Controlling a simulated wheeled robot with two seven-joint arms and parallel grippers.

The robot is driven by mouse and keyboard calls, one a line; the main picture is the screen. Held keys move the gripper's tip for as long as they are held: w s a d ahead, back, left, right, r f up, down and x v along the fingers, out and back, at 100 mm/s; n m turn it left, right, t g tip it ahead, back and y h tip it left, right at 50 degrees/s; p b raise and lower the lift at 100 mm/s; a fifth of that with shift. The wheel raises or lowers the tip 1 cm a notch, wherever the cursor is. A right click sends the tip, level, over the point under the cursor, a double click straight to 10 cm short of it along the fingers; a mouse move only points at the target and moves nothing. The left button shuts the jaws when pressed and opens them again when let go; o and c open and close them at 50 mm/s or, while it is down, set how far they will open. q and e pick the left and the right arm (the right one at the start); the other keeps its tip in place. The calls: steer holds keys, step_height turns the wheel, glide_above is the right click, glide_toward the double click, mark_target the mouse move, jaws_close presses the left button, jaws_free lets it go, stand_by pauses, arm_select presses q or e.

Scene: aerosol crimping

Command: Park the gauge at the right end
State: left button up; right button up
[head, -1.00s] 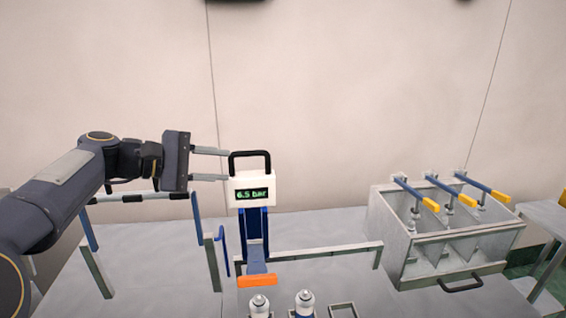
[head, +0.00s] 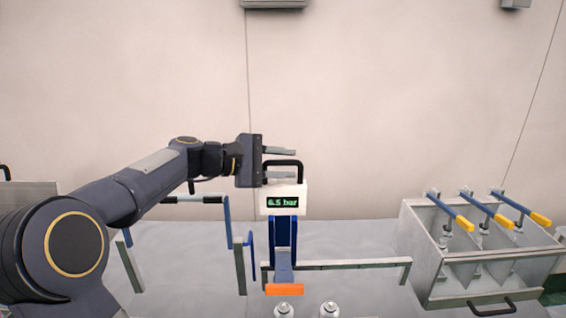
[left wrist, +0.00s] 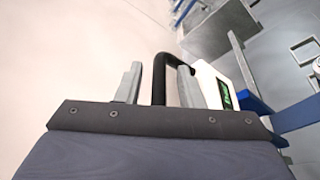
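The gauge (head: 283,203) is a white box reading 6.5 bar with a black loop handle (head: 299,170) on top. It sits on a blue upright with an orange tip, at the left end of a low grey rail (head: 350,265). My left gripper (head: 290,166) reaches in from the left, its fingers at the gauge's handle. In the left wrist view the handle (left wrist: 159,80) stands between the two parted fingers, nearer the right one, and a gap shows on the left. My right gripper is not in view.
A grey bin (head: 430,265) with several blue, yellow-tipped levers stands at the right. Two small cans (head: 283,309) stand in front of the gauge. Blue-and-grey frames (head: 240,265) stand left of it. The bench right of the gauge, behind the rail, looks clear.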

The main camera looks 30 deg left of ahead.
arm_select(q)
jaws_close()
